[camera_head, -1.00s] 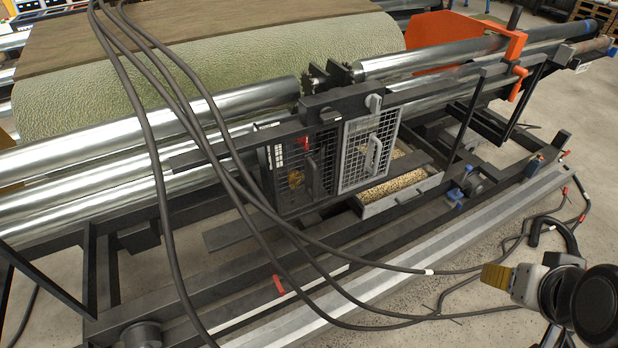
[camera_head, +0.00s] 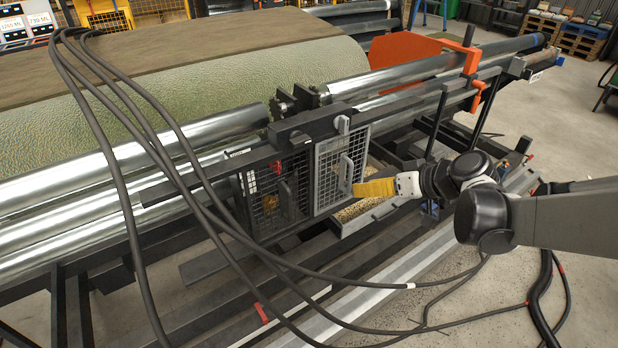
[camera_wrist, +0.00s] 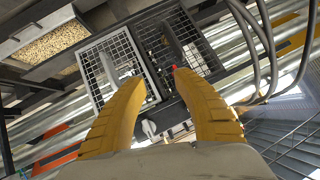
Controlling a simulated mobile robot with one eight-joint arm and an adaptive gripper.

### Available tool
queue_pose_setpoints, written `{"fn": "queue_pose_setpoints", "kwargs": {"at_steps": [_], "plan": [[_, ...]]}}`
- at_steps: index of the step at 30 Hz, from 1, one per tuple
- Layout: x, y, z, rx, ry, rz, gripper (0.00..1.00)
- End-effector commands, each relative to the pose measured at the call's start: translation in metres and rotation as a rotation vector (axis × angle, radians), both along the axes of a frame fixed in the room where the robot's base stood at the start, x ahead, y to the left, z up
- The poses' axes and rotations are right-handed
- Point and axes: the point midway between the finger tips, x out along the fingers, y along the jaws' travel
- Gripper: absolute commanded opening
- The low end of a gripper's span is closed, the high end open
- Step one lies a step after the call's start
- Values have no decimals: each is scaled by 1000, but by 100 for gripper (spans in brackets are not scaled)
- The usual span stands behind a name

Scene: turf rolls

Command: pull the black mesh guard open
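The black mesh guard (camera_head: 268,208) is a dark framed grid panel under the rollers, with a dark handle (camera_head: 287,198) on its right part. It looks closed, and red and yellow parts show behind its mesh. In the wrist view the black guard (camera_wrist: 196,52) lies ahead, right of centre. A grey mesh guard (camera_head: 328,170) with a light handle stands directly right of it in the head view. My gripper (camera_head: 356,188) has yellow fingers and is in front of the grey guard's lower right. In the wrist view my gripper (camera_wrist: 160,78) is open with nothing between its fingers.
A tray of pale pellets (camera_wrist: 52,42) lies beside the grey guard. Dark cables (camera_head: 185,165) hang across the front left of the machine. Shiny rollers (camera_head: 120,170) run above the guards. An orange plate (camera_head: 415,52) is at the right.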

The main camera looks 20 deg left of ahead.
Motion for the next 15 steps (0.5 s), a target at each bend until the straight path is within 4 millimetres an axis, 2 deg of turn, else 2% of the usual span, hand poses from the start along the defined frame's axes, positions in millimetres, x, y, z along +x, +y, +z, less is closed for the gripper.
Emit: {"fn": "queue_pose_setpoints", "kwargs": {"at_steps": [1,6,10,15], "plan": [[14,14,-13,37,-28,46,36],[40,55,-56,177,-155,204,36],[47,80,-93,288,-270,302,36],[40,100,-136,414,-414,388,36]]}}
